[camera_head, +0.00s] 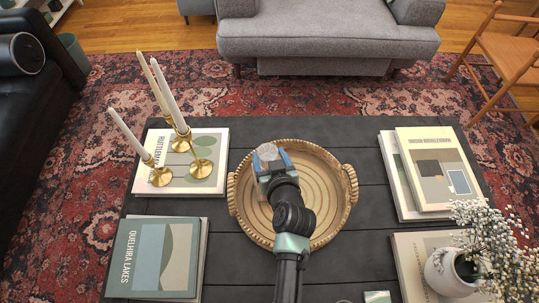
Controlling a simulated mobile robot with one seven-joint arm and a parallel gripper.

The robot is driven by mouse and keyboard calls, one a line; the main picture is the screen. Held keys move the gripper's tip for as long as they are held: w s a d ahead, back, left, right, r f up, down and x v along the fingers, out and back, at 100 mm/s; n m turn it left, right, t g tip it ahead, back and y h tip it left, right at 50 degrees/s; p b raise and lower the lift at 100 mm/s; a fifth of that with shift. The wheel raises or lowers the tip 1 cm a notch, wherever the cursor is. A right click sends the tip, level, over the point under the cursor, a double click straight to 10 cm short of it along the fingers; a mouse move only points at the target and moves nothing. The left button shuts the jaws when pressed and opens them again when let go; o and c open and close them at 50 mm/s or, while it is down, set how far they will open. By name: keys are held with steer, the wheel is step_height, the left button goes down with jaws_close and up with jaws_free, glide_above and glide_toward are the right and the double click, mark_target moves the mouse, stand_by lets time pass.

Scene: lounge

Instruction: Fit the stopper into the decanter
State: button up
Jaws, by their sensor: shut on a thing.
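My gripper (268,158) is over the upper left part of a round woven tray on the dark table. It is shut on a clear glass piece, which looks like the stopper (267,150), at its fingertips. The decanter cannot be made out apart from this glass; it may be hidden below the gripper and arm. I cannot tell whether the stopper touches anything below it.
The tray (346,203) has two handles and a raised rim. Brass candlesticks (182,144) with tall candles stand on a book at left. Books (437,170) lie at right. A white vase (447,276) with flowers stands at lower right. Dark table (300,129) shows between them.

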steer(key=shift+f+b, duration=0.55)
steer(key=shift+f, duration=0.1)
steer(key=o, duration=1.4)
steer(key=shift+s, duration=0.1)
steer(key=shift+p+v, duration=1.55)
steer(key=shift+v, duration=1.4)
steer(key=shift+r, duration=0.15)
